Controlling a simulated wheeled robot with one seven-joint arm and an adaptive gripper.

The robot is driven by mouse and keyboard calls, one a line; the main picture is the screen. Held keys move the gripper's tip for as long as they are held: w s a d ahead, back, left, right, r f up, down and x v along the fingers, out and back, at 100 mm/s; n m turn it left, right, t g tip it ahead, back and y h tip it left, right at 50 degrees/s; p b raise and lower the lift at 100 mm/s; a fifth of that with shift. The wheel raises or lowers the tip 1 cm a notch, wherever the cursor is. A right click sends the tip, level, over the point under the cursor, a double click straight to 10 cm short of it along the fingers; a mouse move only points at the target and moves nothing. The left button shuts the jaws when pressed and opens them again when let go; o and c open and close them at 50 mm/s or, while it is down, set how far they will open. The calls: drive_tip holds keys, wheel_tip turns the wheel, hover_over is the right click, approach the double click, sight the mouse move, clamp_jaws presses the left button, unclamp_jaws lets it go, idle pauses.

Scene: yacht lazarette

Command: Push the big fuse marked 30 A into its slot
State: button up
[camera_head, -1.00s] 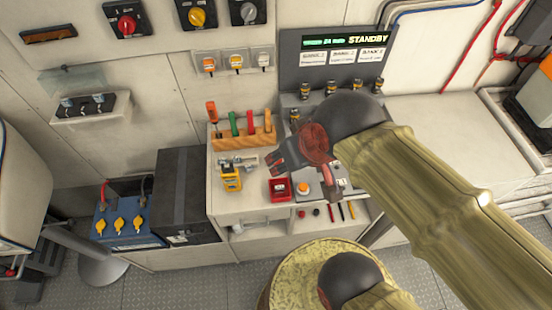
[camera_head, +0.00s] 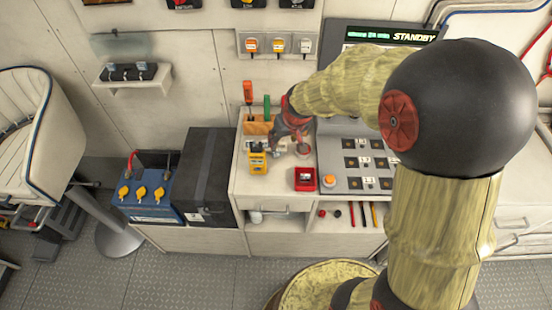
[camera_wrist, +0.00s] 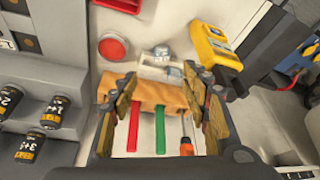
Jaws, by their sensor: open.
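My gripper (camera_head: 283,147) is open and empty above the left bench, near the tool rack; its spread fingers also show in the wrist view (camera_wrist: 165,88). The grey fuse panel (camera_head: 345,186) lies to its right, with several black square sockets (camera_head: 350,162). In the wrist view, several dark labelled cylinders, seemingly fuses (camera_wrist: 56,112), stand at the left on a grey surface. Their labels are too small to read surely, so I cannot tell which is the 30 A fuse. My arm hides the panel's back part in the head view.
A wooden rack (camera_wrist: 150,92) holds red, green and orange-handled tools. A yellow meter (camera_head: 258,162), a red tray (camera_head: 305,187) and a round red button (camera_wrist: 112,47) are close by. A black box (camera_head: 205,170) and a blue battery (camera_head: 148,205) stand left. The display (camera_head: 368,34) reads STANDBY.

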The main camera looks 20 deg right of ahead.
drive_tip(key=b, duration=0.2)
hover_over(277, 151)
drive_tip(key=s, duration=0.2)
drive_tip(key=f, duration=0.6)
drive_tip(key=shift+s+d+f, duration=0.1)
drive_tip(key=shift+d+f, duration=0.1)
drive_tip(key=shift+d, duration=0.1)
drive_tip(key=x, duration=0.1)
drive_tip(key=b+x, duration=0.1)
drive_tip(key=x, duration=0.2)
drive_tip(key=shift+s+a+f, duration=0.1)
drive_tip(key=shift+a+f, duration=0.2)
drive_tip(key=shift+w+f, duration=0.25)
drive_tip(key=shift+f, duration=0.1)
drive_tip(key=shift+r, duration=0.1)
drive_tip(key=shift+c, duration=0.8)
drive_tip(key=c, duration=0.7)
drive_tip(key=shift+c, duration=0.7)
